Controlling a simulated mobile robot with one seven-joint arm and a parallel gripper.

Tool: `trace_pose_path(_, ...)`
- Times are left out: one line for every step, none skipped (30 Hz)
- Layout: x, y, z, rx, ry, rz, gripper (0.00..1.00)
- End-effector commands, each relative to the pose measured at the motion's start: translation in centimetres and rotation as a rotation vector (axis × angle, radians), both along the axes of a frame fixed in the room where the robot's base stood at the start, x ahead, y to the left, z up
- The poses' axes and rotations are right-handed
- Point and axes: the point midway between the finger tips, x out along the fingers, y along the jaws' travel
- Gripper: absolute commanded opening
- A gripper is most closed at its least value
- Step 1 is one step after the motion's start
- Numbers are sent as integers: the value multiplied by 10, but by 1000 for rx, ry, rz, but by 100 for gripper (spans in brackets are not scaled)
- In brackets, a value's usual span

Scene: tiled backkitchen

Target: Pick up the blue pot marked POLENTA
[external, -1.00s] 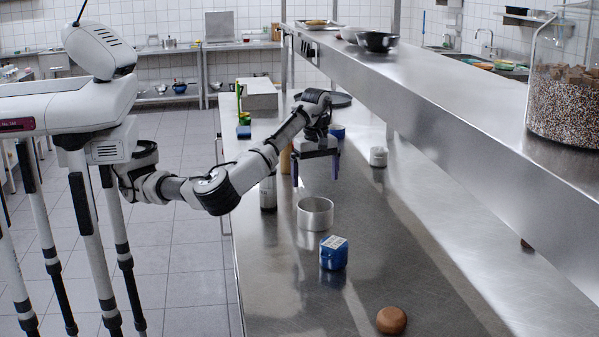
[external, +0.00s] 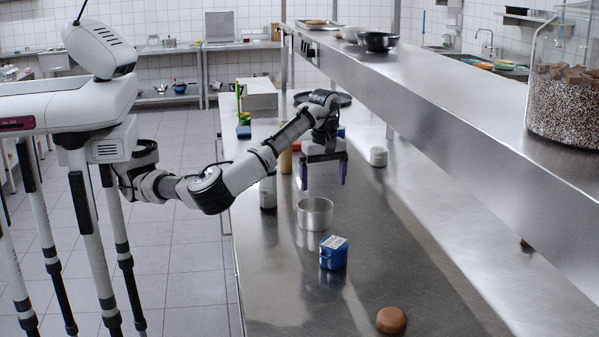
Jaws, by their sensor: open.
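A blue pot (external: 333,257) with a white label on its top stands on the steel counter, in front of a round metal bowl or ring. The label's writing is too small to read. A second blue thing (external: 341,132) shows farther back, mostly hidden behind my arm, and I cannot tell whether it is marked. My gripper (external: 324,183) points down with its two dark purple fingers apart and nothing between them. It hangs above the counter, behind and higher than the near blue pot, and not touching it.
The metal bowl or ring (external: 315,215) stands between my gripper and the near blue pot. A brown round thing (external: 391,320) lies nearer the camera. A white-grey container (external: 378,156) stands to the right. A raised steel shelf (external: 450,115) runs along the right side. The counter's front is mostly clear.

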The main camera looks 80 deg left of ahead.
Motion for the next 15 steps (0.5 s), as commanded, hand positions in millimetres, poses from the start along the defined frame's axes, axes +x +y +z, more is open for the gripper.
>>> trace_pose_path(3, -36, 7, 2, 0, -50, 90)
trace_pose_path(3, -56, 10, 1, 0, -70, 90)
trace_pose_path(3, -81, 13, 1, 0, -95, 90)
trace_pose_path(2, -99, 16, 1, 0, -113, 90)
trace_pose_path(0, -115, 18, 1, 0, -128, 90)
trace_pose_path(-3, -135, 20, -1, 0, -147, 90)
trace_pose_path(-5, -146, 21, -2, 0, -157, 90)
trace_pose_path(-7, -156, 22, -2, 0, -166, 90)
trace_pose_path(-9, -166, 22, -2, 1, -175, 90)
trace_pose_path(-11, -171, 21, -3, 1, -178, 90)
trace_pose_path(-11, -175, 19, -3, 2, -179, 90)
trace_pose_path(-12, -177, 14, -3, 2, -180, 90)
trace_pose_path(-12, -177, 10, -3, 2, -180, 90)
trace_pose_path(-12, -177, 4, -2, 3, -179, 90)
trace_pose_path(-13, -177, -4, -2, 4, -179, 90)
